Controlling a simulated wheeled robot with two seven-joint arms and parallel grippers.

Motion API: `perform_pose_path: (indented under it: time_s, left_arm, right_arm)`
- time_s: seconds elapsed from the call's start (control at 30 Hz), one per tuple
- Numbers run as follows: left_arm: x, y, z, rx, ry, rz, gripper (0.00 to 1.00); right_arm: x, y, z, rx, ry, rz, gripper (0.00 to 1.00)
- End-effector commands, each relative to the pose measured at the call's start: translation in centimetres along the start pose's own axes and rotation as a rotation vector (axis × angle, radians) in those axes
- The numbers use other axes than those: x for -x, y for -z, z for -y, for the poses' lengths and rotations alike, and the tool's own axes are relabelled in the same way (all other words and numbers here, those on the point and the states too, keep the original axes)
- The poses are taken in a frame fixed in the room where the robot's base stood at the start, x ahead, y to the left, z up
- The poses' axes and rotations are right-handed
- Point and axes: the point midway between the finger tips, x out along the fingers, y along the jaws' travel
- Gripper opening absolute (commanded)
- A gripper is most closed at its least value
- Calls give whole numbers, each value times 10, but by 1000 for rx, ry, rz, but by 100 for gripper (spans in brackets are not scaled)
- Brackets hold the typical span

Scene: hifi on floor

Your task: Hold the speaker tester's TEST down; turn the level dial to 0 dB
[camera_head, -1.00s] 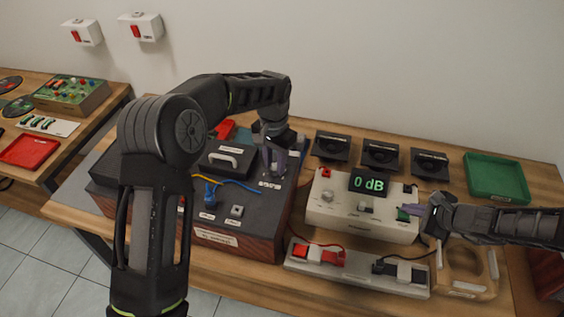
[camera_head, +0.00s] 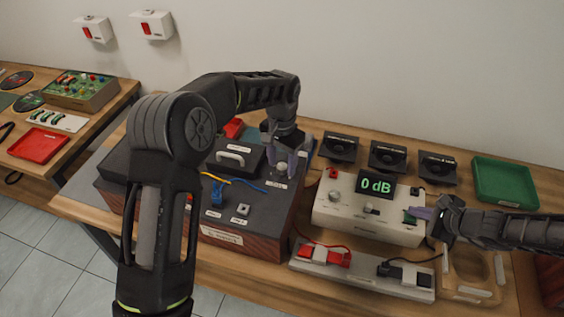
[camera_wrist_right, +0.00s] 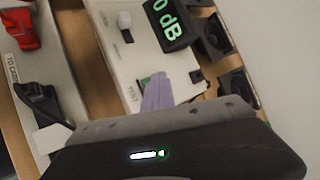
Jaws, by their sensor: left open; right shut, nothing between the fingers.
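The cream speaker tester (camera_head: 340,218) has a display (camera_head: 376,184) reading "0 dB". My right gripper (camera_head: 422,213) is shut and empty, its purple fingertips on the green TEST button (camera_head: 408,217) at the tester's right end. In the right wrist view the fingertips (camera_wrist_right: 157,92) cover most of the green button (camera_wrist_right: 143,82), beside the TEST label; how far it is pressed cannot be seen. My left gripper (camera_head: 281,155) is open around a silver dial (camera_head: 280,168) on top of the dark wood-sided box (camera_head: 262,210). The dial's label is too small to read.
A terminal strip (camera_head: 365,277) with red and black clamps lies in front of the tester. Several black speakers (camera_head: 388,157) stand behind it. A green tray (camera_head: 503,182) is at back right, and a wooden holder (camera_head: 470,275) at front right.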

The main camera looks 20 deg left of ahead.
Motion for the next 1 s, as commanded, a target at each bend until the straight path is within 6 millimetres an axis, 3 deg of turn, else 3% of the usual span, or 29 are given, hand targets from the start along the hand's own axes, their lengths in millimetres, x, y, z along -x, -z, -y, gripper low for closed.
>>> perform_pose_path:
  time_s: [0.27,0.7,1.0]
  left_arm:
    - [27,1,0,-1,1,-4,51]
    - [107,1,0,0,1,-3,51]
    - [120,0,0,0,0,-1,51]
  right_arm:
    - [0,0,-1,-1,-1,-1,0]
    - [0,0,-1,-1,-1,-1,0]
    - [0,0,-1,-1,-1,-1,0]
